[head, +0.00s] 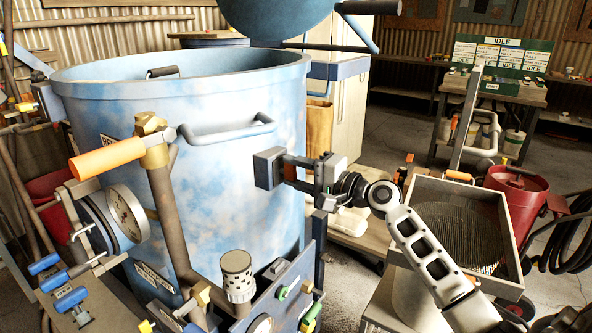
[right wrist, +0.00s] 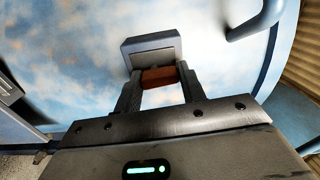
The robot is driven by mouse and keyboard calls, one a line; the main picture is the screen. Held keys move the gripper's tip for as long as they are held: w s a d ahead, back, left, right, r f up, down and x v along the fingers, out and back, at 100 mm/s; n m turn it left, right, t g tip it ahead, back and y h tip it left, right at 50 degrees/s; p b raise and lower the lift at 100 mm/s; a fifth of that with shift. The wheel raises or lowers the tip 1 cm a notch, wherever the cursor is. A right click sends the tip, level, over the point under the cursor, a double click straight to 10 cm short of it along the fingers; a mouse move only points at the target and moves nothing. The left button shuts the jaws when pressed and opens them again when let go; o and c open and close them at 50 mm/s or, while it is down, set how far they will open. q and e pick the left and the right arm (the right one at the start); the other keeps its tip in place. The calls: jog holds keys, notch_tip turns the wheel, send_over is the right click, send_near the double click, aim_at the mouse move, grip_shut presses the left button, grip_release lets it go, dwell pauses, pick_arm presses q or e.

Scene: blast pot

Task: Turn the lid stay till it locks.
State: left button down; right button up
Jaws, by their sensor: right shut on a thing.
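The big blue pot (head: 200,115) stands open at the left. Its round blue lid (head: 280,14) is raised above the back rim. A dark block (head: 267,168) is fixed to the pot's right side, and it also shows in the right wrist view (right wrist: 151,45). An orange-brown piece (right wrist: 158,77), apparently the lid stay's grip, sticks out of this block. My right gripper (head: 292,172) reaches in from the right and is shut on that piece, one finger on each side. The fingers hide part of it. I cannot tell how far it is turned. My left gripper is not in view.
A valve with an orange lever (head: 105,158) and a gauge (head: 127,212) stand at the pot's left front. A wooden tray with a round sieve (head: 455,235) is at the right, beside a red bucket (head: 515,200). A grey pot handle (head: 228,130) is near my gripper.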

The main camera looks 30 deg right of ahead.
jog(key=shift+m, duration=0.5)
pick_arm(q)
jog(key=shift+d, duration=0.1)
pick_arm(e)
jog(key=o, duration=1)
jog(key=shift+s+d, duration=0.15)
jog(key=shift+s, duration=0.05)
pick_arm(q)
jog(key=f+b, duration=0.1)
jog(key=b, duration=0.1)
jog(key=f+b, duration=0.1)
jog(key=b, duration=0.1)
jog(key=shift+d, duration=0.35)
pick_arm(e)
jog(key=v, duration=1.5)
jog(key=shift+s, duration=0.3)
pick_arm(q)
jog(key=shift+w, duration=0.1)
